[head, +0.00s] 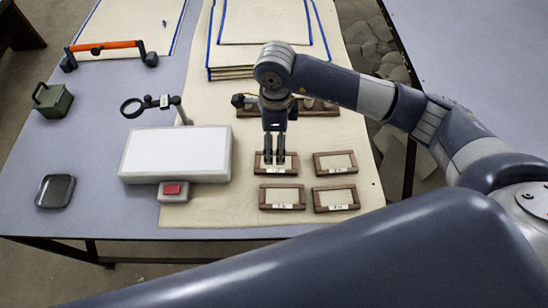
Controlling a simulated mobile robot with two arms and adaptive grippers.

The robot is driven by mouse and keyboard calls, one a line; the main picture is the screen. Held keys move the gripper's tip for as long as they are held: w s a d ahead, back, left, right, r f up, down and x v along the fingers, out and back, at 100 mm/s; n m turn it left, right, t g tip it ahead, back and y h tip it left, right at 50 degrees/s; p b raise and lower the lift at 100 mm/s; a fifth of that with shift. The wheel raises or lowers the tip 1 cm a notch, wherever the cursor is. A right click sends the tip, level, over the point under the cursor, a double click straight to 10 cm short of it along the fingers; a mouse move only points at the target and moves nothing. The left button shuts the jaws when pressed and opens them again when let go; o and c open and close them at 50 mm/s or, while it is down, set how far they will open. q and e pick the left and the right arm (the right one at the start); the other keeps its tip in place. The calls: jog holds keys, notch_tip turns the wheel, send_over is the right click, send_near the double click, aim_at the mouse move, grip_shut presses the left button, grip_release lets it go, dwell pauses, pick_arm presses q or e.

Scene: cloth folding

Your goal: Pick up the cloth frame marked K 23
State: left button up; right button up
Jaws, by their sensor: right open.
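Small wooden cloth frames with pale fabric and white labels lie on the cream cloth in two rows. They are the upper left one (258,168), the upper right one (335,163), the lower left one (282,197) and the lower right one (336,199). The labels are too small to read surely, so I cannot tell which is K 23. My right gripper (274,160) points down over the upper left frame with its two fingers apart, partly covering that frame. I cannot tell whether the fingers touch it. My left gripper is out of view.
A white light panel (177,153) with a red button (172,189) stands left of the frames. A magnifier (133,107), a green box (53,100) and a dark tray (55,191) are farther left. A wooden rack (318,108) lies behind the frames.

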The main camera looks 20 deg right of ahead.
aim_at(275, 161)
jog(key=f, duration=0.1)
jog(key=f+b, duration=0.1)
jog(key=f, duration=0.1)
jog(key=shift+s+f+b, duration=0.25)
jog(key=shift+f+b, duration=0.1)
jog(key=shift+b, duration=0.05)
jog(key=shift+w+f, duration=0.1)
jog(key=shift+f, duration=0.15)
jog(key=f+b, duration=0.2)
jog(key=f, duration=0.2)
jog(key=shift+s+f, duration=0.15)
jog(key=shift+s, duration=0.05)
jog(key=shift+w+f+b, duration=0.1)
jog(key=shift+f+b, duration=0.15)
jog(key=shift+b, duration=0.05)
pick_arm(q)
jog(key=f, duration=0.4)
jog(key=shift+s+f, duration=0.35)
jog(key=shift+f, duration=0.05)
pick_arm(e)
jog(key=shift+c, duration=1)
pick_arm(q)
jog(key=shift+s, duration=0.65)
pick_arm(e)
jog(key=c, duration=0.9)
